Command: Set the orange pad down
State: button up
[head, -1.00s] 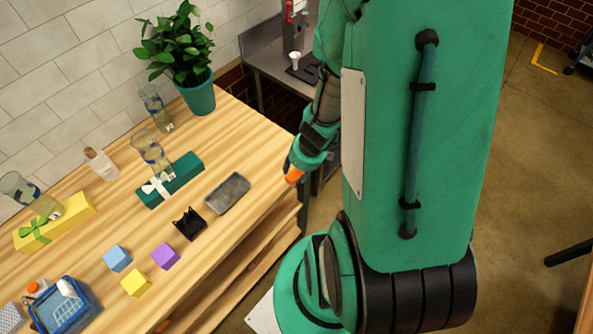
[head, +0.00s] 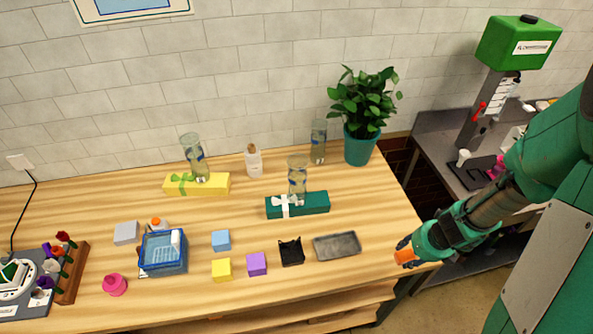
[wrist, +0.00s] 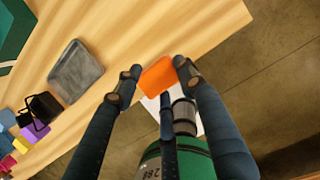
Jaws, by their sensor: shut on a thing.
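My gripper (wrist: 157,77) is shut on the orange pad (wrist: 158,75), which sits between its fingertips in the wrist view. In the head view my gripper (head: 406,248) is at the right end of the wooden table (head: 395,215), near its front corner, and the orange pad (head: 405,257) shows at its tip. The wrist view shows the pad near the table's edge, with floor beyond. I cannot tell whether the pad touches the table.
A grey tray (head: 337,246) lies left of my gripper, with a black holder (head: 291,252) beside it. Purple (head: 257,264), yellow (head: 222,269) and blue (head: 221,240) cubes stand farther left. A teal box (head: 312,204) and a potted plant (head: 361,145) are behind. Bare wood lies right of the tray.

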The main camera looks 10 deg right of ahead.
jog(key=w+a+r+n+y+p, duration=0.1)
jog(key=w+a+r+n+p, duration=0.15)
jog(key=w, duration=1.25)
jog(key=w+a+r+n+p, duration=0.1)
jog(key=w+a+r+n, duration=0.15)
jog(key=w, duration=1.15)
jog(key=w+a+n+g+y+p, duration=0.1)
jog(key=w+a+n+p, duration=0.3)
jog(key=w+a, duration=2)
jog(key=shift+a+f, duration=0.3)
jog(key=shift+a, duration=0.5)
jog(key=shift+w+f+p, duration=0.1)
jog(key=shift+f+p, duration=0.2)
jog(key=shift+f, duration=2.85)
jog(key=shift+f, duration=0.1)
jog(key=shift+f, duration=1.75)
